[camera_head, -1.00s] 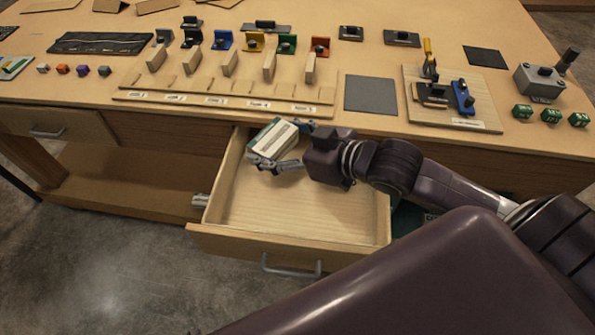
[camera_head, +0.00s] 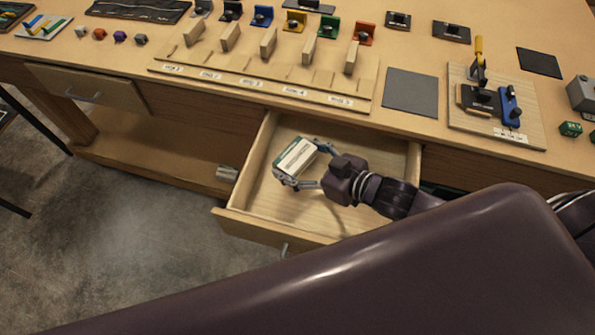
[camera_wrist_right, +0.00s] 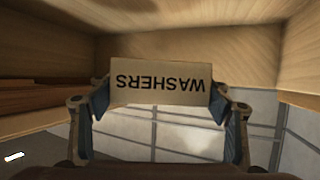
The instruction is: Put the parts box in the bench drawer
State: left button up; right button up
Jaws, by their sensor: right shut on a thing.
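The parts box (camera_head: 297,154), white with green, is in my right gripper (camera_head: 299,161) over the left part of the open bench drawer (camera_head: 348,213). The fingers are shut on opposite sides of the box. In the right wrist view the box (camera_wrist_right: 160,82) shows its WASHERS label upside down between the two fingers (camera_wrist_right: 165,115), with wooden walls around it. The box looks tilted in the head view; whether it touches the drawer floor I cannot tell. The rest of the drawer's visible inside is empty. My left gripper is not in view.
The bench top (camera_head: 420,50) above the drawer holds a slotted rack (camera_head: 262,84), a grey mat (camera_head: 410,92) and a clamp board (camera_head: 495,125). A closed drawer (camera_head: 88,90) is at left. My own arm covers the lower right and part of the drawer front.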

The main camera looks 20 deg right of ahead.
notch_tip(320, 180, down, 7)
jog(key=shift+f, duration=0.2)
jog(key=shift+f, duration=0.1)
jog(key=o, duration=1.2)
jog(key=shift+o, duration=0.2)
jog(key=v, duration=1.1)
jog(key=shift+f+b, duration=0.1)
jog(key=shift+b, duration=0.3)
jog(key=shift+s+d+r, duration=0.3)
jog(key=shift+s+d, duration=0.05)
jog(key=shift+s, duration=0.05)
